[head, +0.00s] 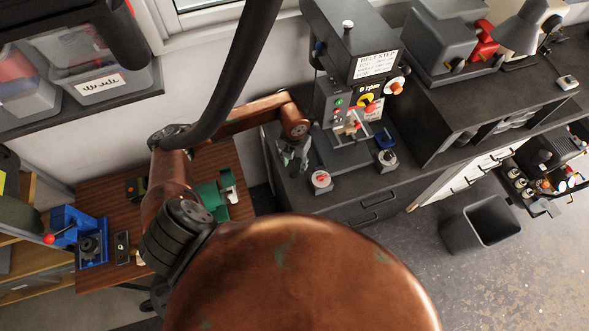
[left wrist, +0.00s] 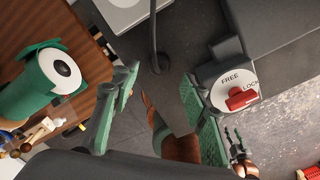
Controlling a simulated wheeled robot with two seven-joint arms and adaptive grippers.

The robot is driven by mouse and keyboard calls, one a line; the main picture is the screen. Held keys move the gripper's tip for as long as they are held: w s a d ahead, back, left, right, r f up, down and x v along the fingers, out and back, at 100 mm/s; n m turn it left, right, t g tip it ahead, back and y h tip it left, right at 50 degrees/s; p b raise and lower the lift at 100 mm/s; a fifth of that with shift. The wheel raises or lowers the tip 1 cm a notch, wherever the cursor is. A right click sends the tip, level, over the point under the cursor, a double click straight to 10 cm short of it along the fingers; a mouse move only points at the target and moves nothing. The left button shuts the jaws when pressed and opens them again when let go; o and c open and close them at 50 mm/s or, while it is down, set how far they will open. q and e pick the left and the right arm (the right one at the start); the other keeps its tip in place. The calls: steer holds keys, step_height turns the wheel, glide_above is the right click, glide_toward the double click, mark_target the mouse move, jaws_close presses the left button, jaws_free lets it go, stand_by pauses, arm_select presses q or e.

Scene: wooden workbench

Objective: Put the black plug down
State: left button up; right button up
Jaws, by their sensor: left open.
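My left gripper (head: 292,158) is over the left end of the dark bench, near the round dial with a red knob (head: 321,181). In the left wrist view its green-padded fingers (left wrist: 160,95) are spread wide with nothing between them. There the dial (left wrist: 240,92), marked FREE and LOCK, lies just right of the right finger. A small pronged part with a copper link (left wrist: 238,148) shows at the lower right; it may be my right gripper, but its opening is unclear.
A drill press (head: 350,85) stands on the dark bench (head: 300,195). A brown wooden table (head: 105,195) at left holds a green dispenser (head: 212,200) and a blue vise (head: 85,235). A grey bin (head: 480,222) stands on the floor.

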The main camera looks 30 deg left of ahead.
mark_target(294, 171)
arm_select(q)
step_height(294, 171, up, 8)
steer(key=b, duration=0.1)
steer(key=shift+b, duration=0.4)
steer(key=shift+d+f, duration=0.1)
